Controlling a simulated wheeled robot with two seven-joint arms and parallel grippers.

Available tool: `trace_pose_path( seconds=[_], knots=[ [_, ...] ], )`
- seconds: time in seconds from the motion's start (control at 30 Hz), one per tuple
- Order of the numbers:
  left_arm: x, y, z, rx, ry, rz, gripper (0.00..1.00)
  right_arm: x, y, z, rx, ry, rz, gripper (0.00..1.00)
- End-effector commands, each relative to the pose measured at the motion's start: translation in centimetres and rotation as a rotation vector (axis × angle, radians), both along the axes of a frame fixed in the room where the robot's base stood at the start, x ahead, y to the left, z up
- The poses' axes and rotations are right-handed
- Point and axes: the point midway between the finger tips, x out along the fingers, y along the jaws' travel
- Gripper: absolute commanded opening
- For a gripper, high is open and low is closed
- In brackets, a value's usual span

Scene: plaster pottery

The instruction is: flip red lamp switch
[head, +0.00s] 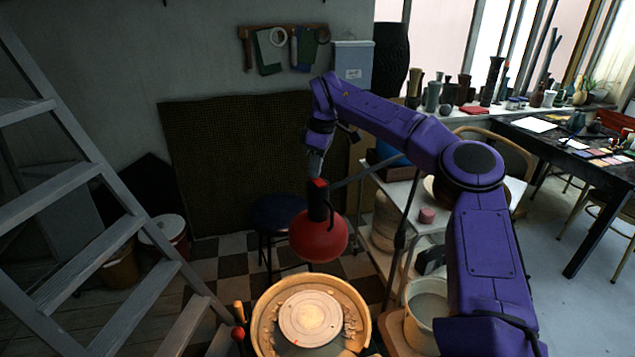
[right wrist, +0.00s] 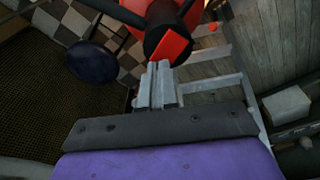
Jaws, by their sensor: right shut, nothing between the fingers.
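The red lamp (head: 318,238) hangs on a dark arm over the pottery wheel, with a black neck above its shade. A red switch (head: 319,184) sits on top of the neck; in the right wrist view it is a red rocker (right wrist: 172,46) on the black cylinder. My right gripper (head: 316,168) points down just above the switch, shut and empty. In the right wrist view its closed fingertips (right wrist: 158,68) are right by the switch's lower edge; I cannot tell whether they touch. The left gripper is not in view.
The pottery wheel (head: 310,316) stands below the lamp, its disc warmly lit. A wooden ladder (head: 95,215) stands at the left. A dark blue stool (head: 282,214) is behind the lamp. A white shelf (head: 398,200) with containers is to the right.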

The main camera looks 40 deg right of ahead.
Motion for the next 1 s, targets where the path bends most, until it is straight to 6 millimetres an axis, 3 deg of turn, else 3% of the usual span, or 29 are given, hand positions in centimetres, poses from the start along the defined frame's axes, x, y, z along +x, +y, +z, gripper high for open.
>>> trace_pose_path(
  seconds=[0.33,1.0],
  knots=[
    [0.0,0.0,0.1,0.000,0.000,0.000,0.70,0.0,0.0,0.3,0.000,0.000,0.000,0.00],
    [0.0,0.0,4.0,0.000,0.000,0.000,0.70,0.0,0.0,6.7,-0.001,-0.001,0.000,0.00]
  ],
)
